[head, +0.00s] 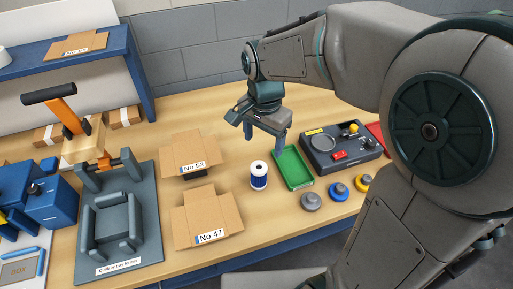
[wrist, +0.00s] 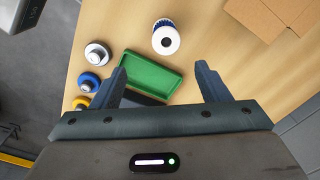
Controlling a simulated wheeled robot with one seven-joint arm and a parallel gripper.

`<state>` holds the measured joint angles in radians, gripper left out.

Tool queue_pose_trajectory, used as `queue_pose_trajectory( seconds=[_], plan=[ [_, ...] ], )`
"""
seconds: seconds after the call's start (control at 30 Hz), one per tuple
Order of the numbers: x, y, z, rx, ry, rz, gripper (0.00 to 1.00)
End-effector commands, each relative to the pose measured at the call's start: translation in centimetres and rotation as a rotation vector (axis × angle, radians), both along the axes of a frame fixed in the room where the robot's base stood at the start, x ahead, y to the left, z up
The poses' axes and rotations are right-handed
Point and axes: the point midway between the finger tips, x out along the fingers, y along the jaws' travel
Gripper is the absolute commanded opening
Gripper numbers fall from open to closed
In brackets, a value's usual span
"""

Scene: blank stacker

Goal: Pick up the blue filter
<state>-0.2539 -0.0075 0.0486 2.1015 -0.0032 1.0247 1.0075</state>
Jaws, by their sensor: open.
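The blue filter (head: 259,177) is a short upright cylinder with a white top and a blue body. It stands on the wooden table between the cardboard boxes and the green tray. In the wrist view the filter (wrist: 166,38) shows from above, with its white top and dark centre hole, beyond the fingertips. My gripper (head: 268,140) is above the table, behind and slightly right of the filter. Its two fingers (wrist: 162,75) are apart with nothing between them, and the filter is clear of both.
A green tray (head: 293,168) lies right of the filter, beside a dark control box (head: 343,146). Several round knobs (head: 311,201) sit near the front edge. Open cardboard boxes No 52 (head: 190,152) and No 47 (head: 207,216) stand left. A grey tray former (head: 117,230) is farther left.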

Motion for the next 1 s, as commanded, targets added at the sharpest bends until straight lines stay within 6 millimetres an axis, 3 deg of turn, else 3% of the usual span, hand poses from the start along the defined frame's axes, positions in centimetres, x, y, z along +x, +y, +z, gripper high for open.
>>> queue_pose_trajectory(
  seconds=[0.17, 0.5, 0.87, 1.0],
  plan=[
    [0.8, 1.6, -0.4, -0.004, 0.025, -0.068, 0.69],
    [0.7, 1.7, -6.6, -0.005, 0.028, -0.071, 0.69],
    [0.8, 1.4, -9.7, -0.004, 0.027, -0.071, 0.69],
    [0.8, 0.9, -11.6, -0.005, 0.028, -0.071, 0.69]
  ],
)
